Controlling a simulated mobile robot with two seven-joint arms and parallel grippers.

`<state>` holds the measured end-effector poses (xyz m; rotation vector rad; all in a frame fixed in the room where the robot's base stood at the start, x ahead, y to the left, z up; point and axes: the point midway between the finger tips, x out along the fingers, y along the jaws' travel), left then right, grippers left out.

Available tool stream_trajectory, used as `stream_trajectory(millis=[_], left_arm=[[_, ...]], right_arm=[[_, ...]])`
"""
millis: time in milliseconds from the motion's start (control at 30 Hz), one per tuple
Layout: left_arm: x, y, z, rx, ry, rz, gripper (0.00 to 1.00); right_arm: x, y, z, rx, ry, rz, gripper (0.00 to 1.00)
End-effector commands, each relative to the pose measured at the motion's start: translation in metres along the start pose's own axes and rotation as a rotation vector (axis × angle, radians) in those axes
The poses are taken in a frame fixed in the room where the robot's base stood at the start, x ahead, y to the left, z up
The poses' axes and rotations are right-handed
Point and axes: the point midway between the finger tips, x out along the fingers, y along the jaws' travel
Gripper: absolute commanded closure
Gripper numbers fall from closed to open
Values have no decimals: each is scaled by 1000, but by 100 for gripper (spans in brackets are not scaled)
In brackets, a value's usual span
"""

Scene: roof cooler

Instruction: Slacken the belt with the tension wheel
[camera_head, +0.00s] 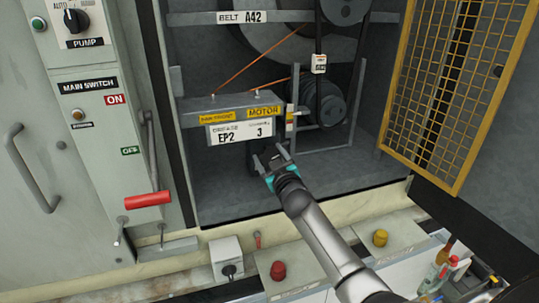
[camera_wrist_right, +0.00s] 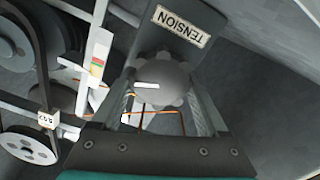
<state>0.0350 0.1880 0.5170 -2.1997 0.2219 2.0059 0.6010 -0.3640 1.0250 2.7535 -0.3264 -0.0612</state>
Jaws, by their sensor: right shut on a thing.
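My right gripper (camera_head: 271,160) reaches into the open cabinet, just below the motor housing. In the right wrist view its fingers sit on both sides of the grey, lobed tension wheel (camera_wrist_right: 168,82), shut on it. A "TENSION" label (camera_wrist_right: 180,25) is on the plate by the wheel. In the head view the wheel is mostly hidden by the gripper. The black belt (camera_head: 318,85) runs vertically between an upper and a lower pulley and carries a white tag (camera_head: 319,64). A strip with coloured bands (camera_head: 290,121) stands left of the belt. My left gripper is not in view.
A yellow mesh door (camera_head: 455,85) stands open on the right. A red-handled main switch lever (camera_head: 148,199) points down on the left panel.

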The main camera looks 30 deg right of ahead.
Motion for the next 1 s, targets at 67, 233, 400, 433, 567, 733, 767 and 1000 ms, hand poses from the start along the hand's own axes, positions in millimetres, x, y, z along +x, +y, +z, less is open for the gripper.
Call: stream_trajectory(millis=[67,233,400,433,567,733,767,1000], left_arm=[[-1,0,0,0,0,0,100],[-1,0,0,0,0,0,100],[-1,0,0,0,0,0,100],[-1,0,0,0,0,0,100],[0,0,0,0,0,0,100],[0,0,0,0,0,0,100],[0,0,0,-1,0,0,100],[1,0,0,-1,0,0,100]], right_arm=[[0,0,0,-73,0,0,79],[0,-1,0,-235,0,0,79],[0,-2,0,-399,0,-1,79],[0,-2,0,-428,0,0,79],[0,-3,1,-551,0,0,79],[0,-4,1,-705,1,-1,79],[0,-4,1,-731,1,-1,79],[0,-4,2,-902,1,0,79]])
